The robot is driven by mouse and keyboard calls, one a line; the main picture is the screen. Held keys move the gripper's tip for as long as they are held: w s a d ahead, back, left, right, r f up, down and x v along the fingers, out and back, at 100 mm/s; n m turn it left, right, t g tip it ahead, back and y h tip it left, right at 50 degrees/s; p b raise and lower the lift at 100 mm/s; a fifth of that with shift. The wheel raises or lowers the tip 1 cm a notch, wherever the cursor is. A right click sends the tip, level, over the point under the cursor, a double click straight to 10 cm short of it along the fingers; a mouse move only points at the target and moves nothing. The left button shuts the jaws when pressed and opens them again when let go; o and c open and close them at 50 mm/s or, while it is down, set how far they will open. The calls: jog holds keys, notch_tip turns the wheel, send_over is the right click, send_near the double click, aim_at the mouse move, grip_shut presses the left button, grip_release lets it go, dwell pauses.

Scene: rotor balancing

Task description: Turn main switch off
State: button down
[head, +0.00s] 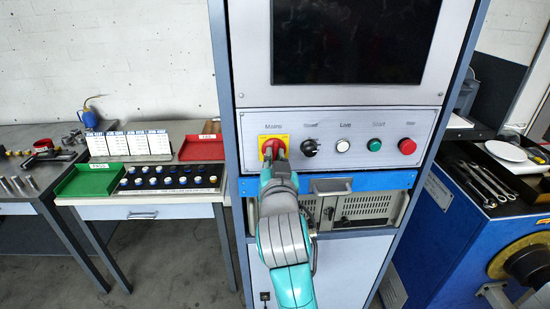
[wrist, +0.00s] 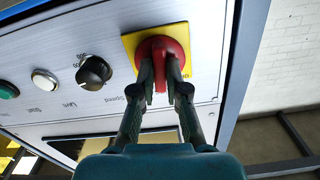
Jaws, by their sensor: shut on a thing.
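The main switch (head: 272,146) is a red rotary knob on a yellow square plate, at the left end of the cabinet's control panel, under the label "Mains". My gripper (head: 274,160) is in front of it, reaching up from below, and hides part of the knob in the head view. In the wrist view the red knob (wrist: 161,60) shows its raised grip bar between the two fingers of my gripper (wrist: 160,78), which are shut on it. The bar looks about in line with the gap between the fingers. Part of the plate's lettering is hidden.
Right of the switch are a black speed knob (head: 309,147), a white button (head: 343,146), a green button (head: 376,146) and a red button (head: 407,146). A blue bar with a handle (head: 331,186) lies below the panel. A dark screen (head: 348,40) is above.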

jog(key=n, duration=0.5)
jog(key=shift+f+n, duration=0.1)
jog(key=shift+n, duration=0.2)
jog(key=n, duration=0.4)
jog(key=shift+n, duration=0.7)
jog(key=c, duration=1.2)
grip_release()
jog(key=s, duration=1.2)
